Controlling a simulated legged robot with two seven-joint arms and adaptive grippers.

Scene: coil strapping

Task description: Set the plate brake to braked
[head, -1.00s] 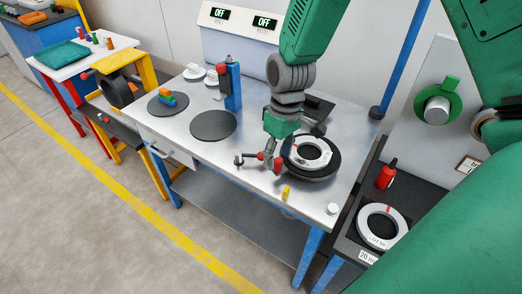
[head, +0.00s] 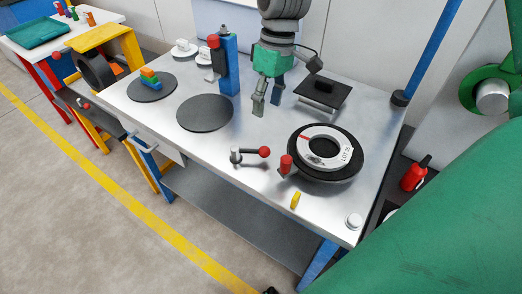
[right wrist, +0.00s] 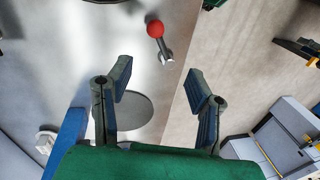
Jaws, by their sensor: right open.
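The brake lever, with a red ball knob (head: 265,152) on a short grey arm, stands on the steel bench top. Its pivot (head: 236,156) is at the left and the knob points right, towards the black round plate (head: 349,168). A white ring-shaped coil (head: 335,147) lies on that plate. My right gripper (head: 264,103) is open and empty, above the bench behind the lever and apart from it. In the right wrist view the knob (right wrist: 155,29) shows beyond the open fingers (right wrist: 158,85). My left gripper is out of view.
A second red knob (head: 286,163) stands at the plate's left edge. A yellow piece (head: 295,200) and a white button (head: 354,221) are at the front. A blue post (head: 229,65), dark discs (head: 205,113) and a black pad (head: 322,94) stand behind. A green arm part covers the lower right.

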